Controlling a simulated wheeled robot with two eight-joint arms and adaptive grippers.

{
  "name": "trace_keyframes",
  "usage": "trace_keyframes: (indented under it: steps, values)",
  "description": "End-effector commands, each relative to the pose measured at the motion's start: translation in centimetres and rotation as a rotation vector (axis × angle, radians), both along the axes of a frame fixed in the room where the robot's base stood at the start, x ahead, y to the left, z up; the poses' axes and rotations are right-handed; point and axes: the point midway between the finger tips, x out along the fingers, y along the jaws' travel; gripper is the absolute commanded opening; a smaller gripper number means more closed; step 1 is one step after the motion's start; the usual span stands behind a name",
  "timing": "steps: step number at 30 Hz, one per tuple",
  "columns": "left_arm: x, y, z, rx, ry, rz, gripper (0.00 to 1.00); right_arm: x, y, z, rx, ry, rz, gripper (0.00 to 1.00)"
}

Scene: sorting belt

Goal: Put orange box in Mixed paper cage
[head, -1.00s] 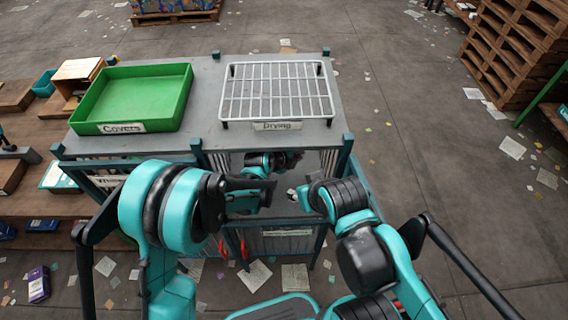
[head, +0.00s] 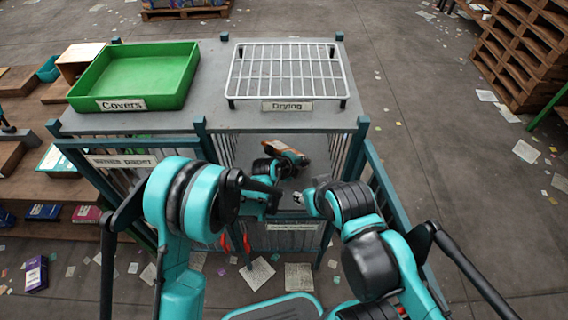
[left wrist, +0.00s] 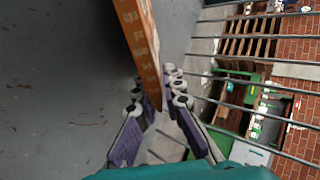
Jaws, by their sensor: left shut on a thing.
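My left gripper (head: 284,164) is shut on the orange box (head: 291,150) and holds it inside the right-hand compartment of the cage (head: 228,150). In the left wrist view the box (left wrist: 141,42) stands out beyond the left gripper's pale, purple-backed fingers (left wrist: 157,98), above a grey surface with bars to the right. The front label (head: 293,227) of this compartment is too small to read. The left compartment's sign (head: 122,161) reads "White paper". The tip of my right gripper (head: 298,197) shows only as a small pale patch by its forearm, too small to judge.
A green tray marked "Covers" (head: 73,95) and a white wire rack marked "Drying" (head: 345,80) sit on the cage's grey top. Wooden shelves with boxes stand at left. Stacked pallets (head: 520,50) stand at far right. Paper scraps litter the open floor.

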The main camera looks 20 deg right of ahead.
Motion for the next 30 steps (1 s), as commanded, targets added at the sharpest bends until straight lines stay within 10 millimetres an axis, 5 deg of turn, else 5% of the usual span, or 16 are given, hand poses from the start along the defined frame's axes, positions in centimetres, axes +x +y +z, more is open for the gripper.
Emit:
trace_keyframes:
  steps: [2, 4, 14, 30]
  values:
    - [0.0, 0.0, 0.1, 0.0, 0.0, 0.0, 0.0, 0.0, 0.0, 0.1, 0.0, 0.0, 0.0, 0.4]
    - [0.0, 0.0, 0.1, 0.0, 0.0, 0.0, 0.22, 0.0, 0.0, 0.1, 0.0, 0.0, 0.0, 0.4]
    - [-0.1, 0.1, 0.2, 0.0, 0.0, 0.0, 0.22, 0.0, 0.0, 0.1, 0.0, 0.0, 0.0, 0.4]
    - [-2.9, 4.2, 4.6, 0.0, 0.0, 0.001, 0.22, 0.0, 0.0, 2.2, 0.0, 0.0, 0.0, 0.4]
